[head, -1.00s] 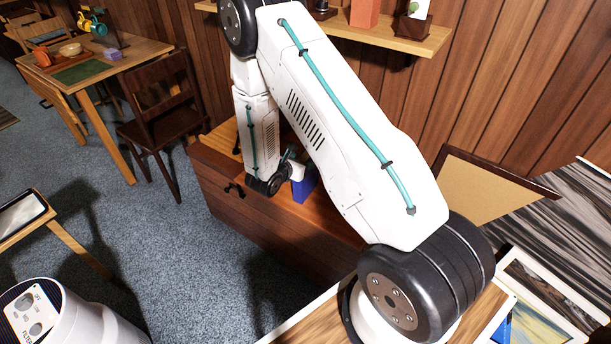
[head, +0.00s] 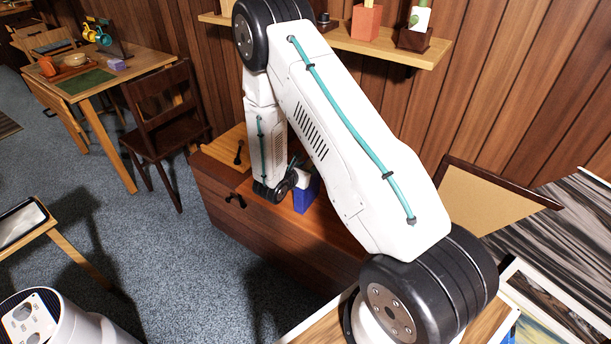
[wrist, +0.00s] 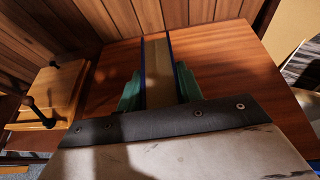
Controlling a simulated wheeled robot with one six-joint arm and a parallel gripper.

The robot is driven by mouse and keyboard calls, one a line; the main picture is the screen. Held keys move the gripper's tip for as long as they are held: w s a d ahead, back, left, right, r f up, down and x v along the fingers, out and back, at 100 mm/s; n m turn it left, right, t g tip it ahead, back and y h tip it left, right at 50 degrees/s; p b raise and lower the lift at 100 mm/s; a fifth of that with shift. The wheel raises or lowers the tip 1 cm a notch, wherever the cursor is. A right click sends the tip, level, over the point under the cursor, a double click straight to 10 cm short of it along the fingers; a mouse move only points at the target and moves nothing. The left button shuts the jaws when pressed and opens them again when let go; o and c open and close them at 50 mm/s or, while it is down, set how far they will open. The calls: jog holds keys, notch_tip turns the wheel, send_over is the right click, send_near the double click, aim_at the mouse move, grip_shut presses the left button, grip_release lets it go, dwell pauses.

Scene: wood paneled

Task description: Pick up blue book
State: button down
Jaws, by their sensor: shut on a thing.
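The blue book (head: 307,196) stands upright on the reddish-brown top of a wooden chest (head: 335,227). It shows partly behind my arm in the head view. In the wrist view the book (wrist: 157,62) is seen edge-on, with tan page edges between two thin blue covers. My gripper (wrist: 159,84) has a green finger on each side of the book and is shut on it. In the head view the fingers are mostly hidden by my wrist. I cannot tell whether the book's lower edge touches the chest top.
A small wooden box with dark knobs (wrist: 57,92) is left of the book. The wood-panelled wall (wrist: 60,25) rises close behind. A shelf with pots (head: 385,47) hangs above. A dark chair (head: 165,110) stands left of the chest, with open carpet in front.

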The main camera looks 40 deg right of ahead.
jog(key=shift+r, duration=1.65)
jog(key=shift+a+r, duration=0.1)
jog(key=shift+a, duration=0.05)
jog(key=s+a+r, duration=0.1)
jog(key=s+a, duration=0.8)
jog(key=a, duration=0.3)
jog(key=shift+a+r, duration=0.2)
jog(key=shift+a, duration=0.2)
